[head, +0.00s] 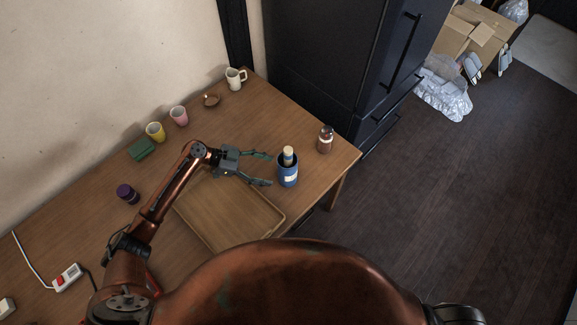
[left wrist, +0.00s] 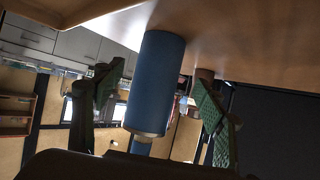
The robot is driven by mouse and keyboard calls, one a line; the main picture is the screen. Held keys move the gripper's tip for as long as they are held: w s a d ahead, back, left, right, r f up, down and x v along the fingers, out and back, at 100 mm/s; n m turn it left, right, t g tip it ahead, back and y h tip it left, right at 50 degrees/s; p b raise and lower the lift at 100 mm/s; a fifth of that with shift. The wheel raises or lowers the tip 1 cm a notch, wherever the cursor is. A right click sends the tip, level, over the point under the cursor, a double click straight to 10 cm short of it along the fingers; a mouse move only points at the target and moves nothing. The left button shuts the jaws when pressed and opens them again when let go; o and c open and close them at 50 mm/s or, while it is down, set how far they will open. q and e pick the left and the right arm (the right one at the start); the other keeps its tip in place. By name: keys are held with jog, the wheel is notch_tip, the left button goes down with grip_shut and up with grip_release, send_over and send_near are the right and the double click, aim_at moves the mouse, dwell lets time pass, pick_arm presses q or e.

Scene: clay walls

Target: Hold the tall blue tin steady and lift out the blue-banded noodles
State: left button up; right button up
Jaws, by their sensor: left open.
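The tall blue tin (head: 288,176) stands upright near the right end of the wooden table. The noodles (head: 288,154) stick up out of its mouth, pale with a dark blue band low down. My left gripper (head: 267,169) is open, its fingers pointing right toward the tin, at the tin's left side. In the left wrist view the tin (left wrist: 157,80) appears upside down between the two green-padded fingers (left wrist: 155,100), with gaps on both sides. The noodles (left wrist: 141,145) show below its rim there, partly cut off by my gripper. My right gripper is not in view.
A brown jar (head: 325,140) stands just right of and behind the tin. A wooden tray (head: 235,235) lies in front, under my left arm. Cups (head: 179,116), a green block (head: 142,148), a purple jar (head: 128,194) and a white pitcher (head: 235,79) line the wall side. A dark cabinet adjoins the table.

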aim_at(282, 174)
pick_arm(q)
jog(key=b+x, duration=0.1)
jog(key=x, duration=0.6)
jog(key=shift+b, duration=0.3)
jog(key=shift+d+f, duration=0.2)
jog(key=shift+d, duration=0.2)
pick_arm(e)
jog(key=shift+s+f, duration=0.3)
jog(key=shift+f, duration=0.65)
pick_arm(q)
jog(key=shift+c, duration=0.2)
jog(key=c, duration=0.7)
jog(key=shift+c, duration=0.2)
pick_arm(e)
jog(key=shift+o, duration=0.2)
